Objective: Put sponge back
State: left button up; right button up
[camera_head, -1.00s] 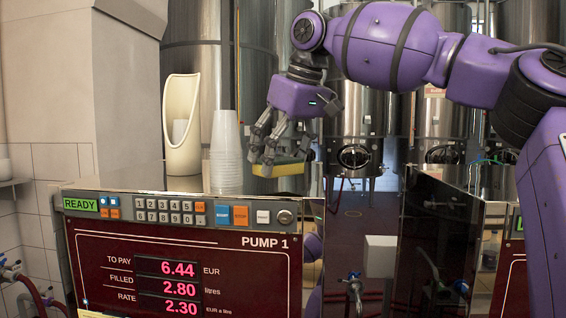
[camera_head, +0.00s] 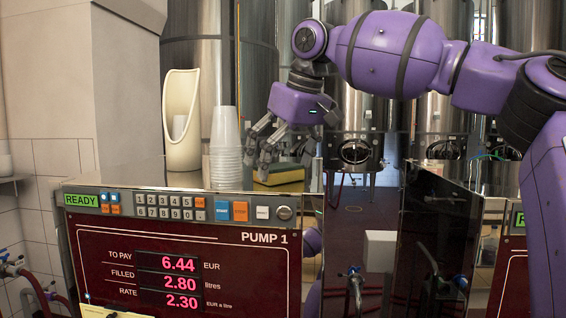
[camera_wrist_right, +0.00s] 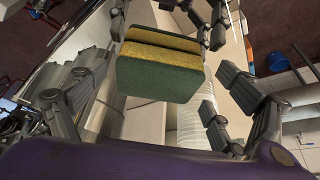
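The yellow and green sponge (camera_head: 279,177) rests on the top of pump 1, right of the stacked cups. In the right wrist view the sponge (camera_wrist_right: 155,82) lies between the spread fingers, with gaps on both sides. My right gripper (camera_head: 265,152) is open just above and around the sponge; its fingers also show in the wrist view (camera_wrist_right: 150,100). A second yellow-green band sits behind the sponge there; I cannot tell if it is a reflection. My left gripper is not in view.
Pump 1 (camera_head: 185,262) stands in front with a lit display. A stack of clear cups (camera_head: 225,150) stands close left of the gripper. A tall cream holder (camera_head: 182,125) is farther left. Steel tanks (camera_head: 395,60) fill the back.

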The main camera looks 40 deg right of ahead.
jog(key=shift+r, duration=0.25)
jog(key=v, duration=1.2)
jog(key=shift+r, duration=0.3)
jog(key=shift+f, duration=0.2)
